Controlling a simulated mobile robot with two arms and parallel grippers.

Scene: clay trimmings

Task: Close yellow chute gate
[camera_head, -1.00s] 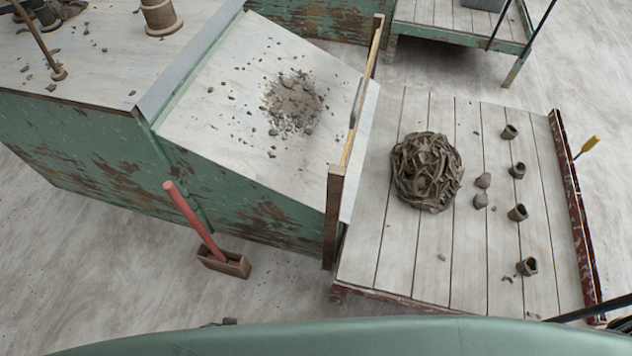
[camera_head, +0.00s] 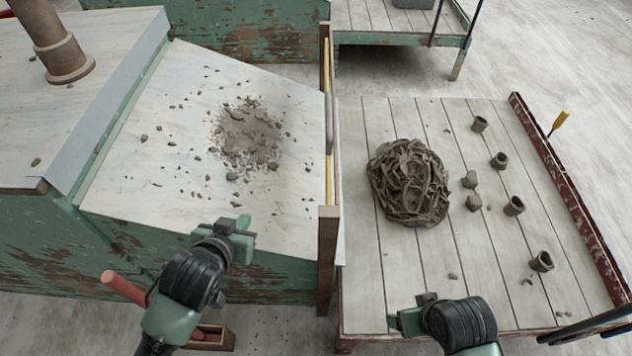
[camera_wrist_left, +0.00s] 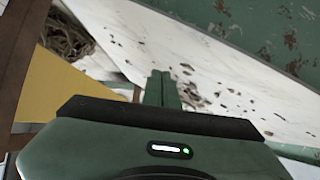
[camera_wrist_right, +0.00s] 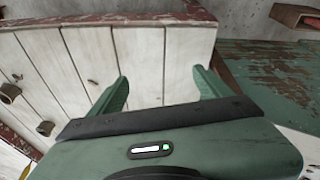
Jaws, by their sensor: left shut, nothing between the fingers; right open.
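The yellow chute gate (camera_head: 329,165) shows edge-on as a thin strip between two brown posts at the chute's lower end; a grey bar (camera_head: 329,108) lies along its top. I cannot tell how far it is lowered. In the left wrist view the gate is a broad yellow panel (camera_wrist_left: 62,85) at the left. My left gripper (camera_head: 238,226) is shut and empty, over the near edge of the sloped chute (camera_head: 140,190), left of the gate and apart from it. My right gripper (camera_head: 398,318) is open and empty over the cart's near edge, right of the near post (camera_head: 327,262).
Clay trimmings (camera_head: 247,135) lie on the chute. A plank cart (camera_head: 375,270) right of the gate carries a tangled clay heap (camera_head: 408,182) and several small clay pieces. A red handle (camera_head: 122,288) stands near my left arm. A second cart (camera_head: 400,38) stands behind.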

